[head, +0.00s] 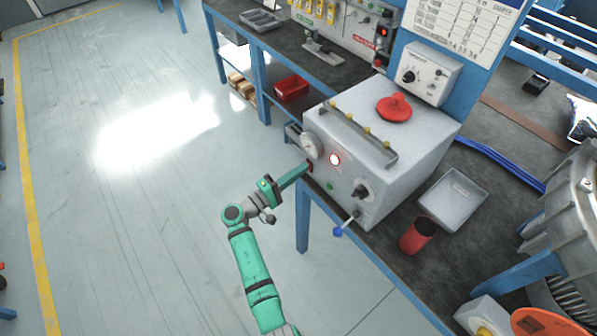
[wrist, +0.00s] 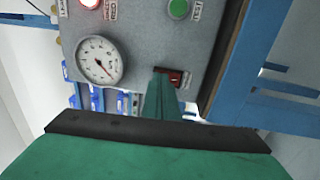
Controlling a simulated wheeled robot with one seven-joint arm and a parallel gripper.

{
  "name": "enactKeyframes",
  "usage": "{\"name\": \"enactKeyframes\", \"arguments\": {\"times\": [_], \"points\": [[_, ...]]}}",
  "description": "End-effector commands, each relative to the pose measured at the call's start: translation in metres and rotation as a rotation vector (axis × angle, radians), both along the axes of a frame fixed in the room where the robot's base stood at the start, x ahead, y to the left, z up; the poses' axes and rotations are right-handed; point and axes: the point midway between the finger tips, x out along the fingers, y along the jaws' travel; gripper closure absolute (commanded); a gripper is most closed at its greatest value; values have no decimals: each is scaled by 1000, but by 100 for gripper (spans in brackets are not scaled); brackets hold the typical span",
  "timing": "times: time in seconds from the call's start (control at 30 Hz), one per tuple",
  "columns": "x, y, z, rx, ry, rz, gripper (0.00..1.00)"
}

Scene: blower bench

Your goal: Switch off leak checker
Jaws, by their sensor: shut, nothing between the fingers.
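The leak checker (head: 360,145) is a grey box on the bench, with a round dial gauge (head: 311,145) on its front. Its red lamp (head: 334,159) is lit, and the green lamp (head: 330,186) looks dark. In the wrist view, a small red rocker switch (wrist: 177,77) sits in a dark frame low on the panel, right of the gauge (wrist: 100,59). My green gripper (head: 303,170) is shut and empty. Its tip (wrist: 160,75) is right at the switch and hides its left part; I cannot tell whether they touch.
A black knob (head: 361,191) and a blue-tipped lever (head: 340,230) stick out of the front panel. A grey tray (head: 453,199) and a red cup (head: 418,235) stand on the bench to the right.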

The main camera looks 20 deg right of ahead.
Motion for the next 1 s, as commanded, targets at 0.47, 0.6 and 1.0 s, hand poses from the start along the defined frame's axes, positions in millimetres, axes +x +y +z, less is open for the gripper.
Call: {"name": "enactKeyframes", "arguments": {"times": [0.47, 0.6, 1.0], "points": [[-3, 4, 5, 4, -3, -8, 100], [-9, 27, 6, 3, 1, -7, 100], [-35, 102, 15, 3, 3, -6, 100]]}}
